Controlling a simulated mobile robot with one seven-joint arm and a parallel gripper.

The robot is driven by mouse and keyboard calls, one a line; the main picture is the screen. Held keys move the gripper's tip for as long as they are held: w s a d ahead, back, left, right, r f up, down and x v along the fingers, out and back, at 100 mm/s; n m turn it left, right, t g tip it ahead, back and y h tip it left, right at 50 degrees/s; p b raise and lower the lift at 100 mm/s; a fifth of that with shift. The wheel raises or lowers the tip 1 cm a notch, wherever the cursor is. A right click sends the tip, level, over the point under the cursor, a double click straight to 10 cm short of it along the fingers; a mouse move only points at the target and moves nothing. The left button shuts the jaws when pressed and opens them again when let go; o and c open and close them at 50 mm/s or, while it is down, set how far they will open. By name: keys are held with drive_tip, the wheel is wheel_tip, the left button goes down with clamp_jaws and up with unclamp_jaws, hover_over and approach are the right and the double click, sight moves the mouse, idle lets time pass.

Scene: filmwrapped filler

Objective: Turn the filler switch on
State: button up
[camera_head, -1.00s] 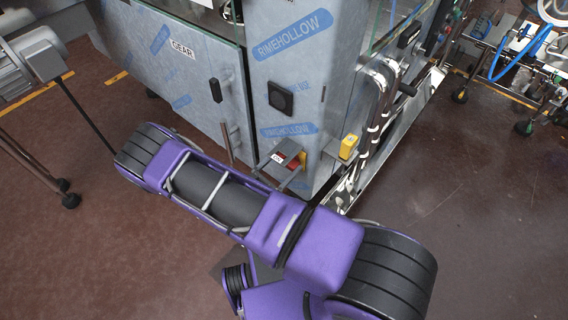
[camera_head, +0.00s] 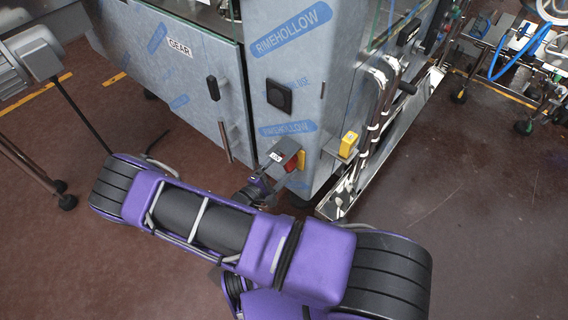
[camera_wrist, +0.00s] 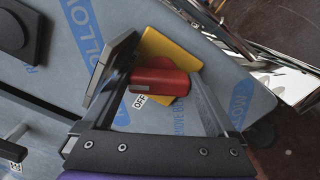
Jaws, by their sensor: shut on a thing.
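The filler switch is a red handle (camera_wrist: 160,82) on a yellow plate (camera_wrist: 172,50), on a film-wrapped grey cabinet. An OFF label (camera_wrist: 140,101) shows beside the handle in the wrist view. My gripper (camera_wrist: 162,76) has one dark finger on each side of the red handle and is shut on it. In the head view the red handle (camera_head: 291,164) and yellow plate (camera_head: 302,158) sit low on the cabinet's corner panel, with my gripper (camera_head: 284,154) at them. Its fingers partly cover the switch there.
A cabinet door handle (camera_head: 214,88) is to the left. Brown floor (camera_head: 470,220) is open at the right.

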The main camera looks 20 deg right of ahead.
drive_tip(key=m, duration=0.5)
drive_tip(key=shift+f, duration=0.2)
drive_tip(key=shift+m, duration=0.4)
drive_tip(key=o, duration=1)
drive_tip(key=v, duration=1.7)
drive_tip(key=shift+s+a, duration=0.15)
drive_tip(key=shift+a, duration=0.1)
drive_tip(key=shift+r, duration=0.1)
